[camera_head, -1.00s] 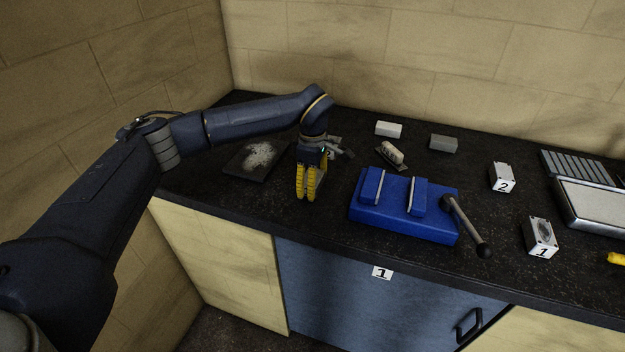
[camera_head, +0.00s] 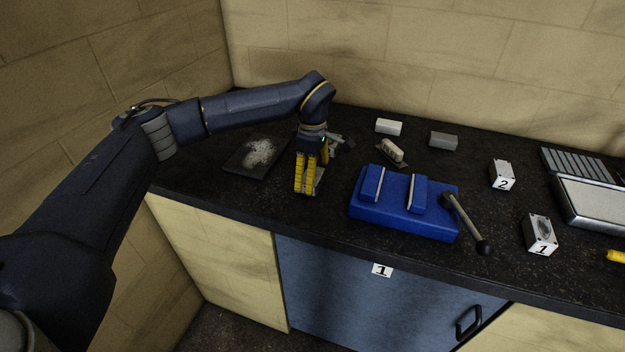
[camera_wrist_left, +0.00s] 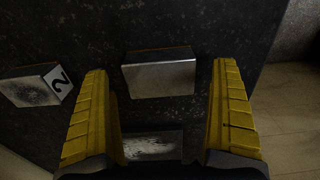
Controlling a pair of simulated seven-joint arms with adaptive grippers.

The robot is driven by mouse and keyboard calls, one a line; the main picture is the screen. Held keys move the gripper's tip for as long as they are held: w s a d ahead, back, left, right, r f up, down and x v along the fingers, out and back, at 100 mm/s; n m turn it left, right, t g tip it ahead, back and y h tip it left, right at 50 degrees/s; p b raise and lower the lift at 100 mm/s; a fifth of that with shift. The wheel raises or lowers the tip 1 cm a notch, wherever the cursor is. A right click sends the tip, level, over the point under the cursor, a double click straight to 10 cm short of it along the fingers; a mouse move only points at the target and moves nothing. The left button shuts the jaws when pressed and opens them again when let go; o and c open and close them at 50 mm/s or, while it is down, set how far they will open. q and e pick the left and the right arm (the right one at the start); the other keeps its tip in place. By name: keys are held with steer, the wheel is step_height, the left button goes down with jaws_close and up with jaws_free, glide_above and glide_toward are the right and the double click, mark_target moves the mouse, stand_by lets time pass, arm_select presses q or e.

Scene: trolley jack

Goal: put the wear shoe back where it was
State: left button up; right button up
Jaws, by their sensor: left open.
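My left gripper (camera_head: 307,178) is low over the front left of the dark bench, fingers pointing down. In the left wrist view its yellow fingers (camera_wrist_left: 160,115) are spread, with a grey metal block (camera_wrist_left: 160,77) between their tips and a dark gap on each side. A block marked 2 (camera_wrist_left: 42,85), with a scuffed dark face, lies left of the fingers there. A scratched bright patch (camera_wrist_left: 150,145) shows low between the fingers. No label names the wear shoe, so I cannot tell which piece it is. My right gripper is not in view.
A blue vise-like fixture (camera_head: 405,204) with a lever (camera_head: 466,222) stands right of the gripper. A dark plate with white powder (camera_head: 257,156) lies left.

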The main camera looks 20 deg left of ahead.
arm_select(q)
step_height(320, 180, up, 10)
steer(key=shift+f, duration=0.15)
stand_by(0.3)
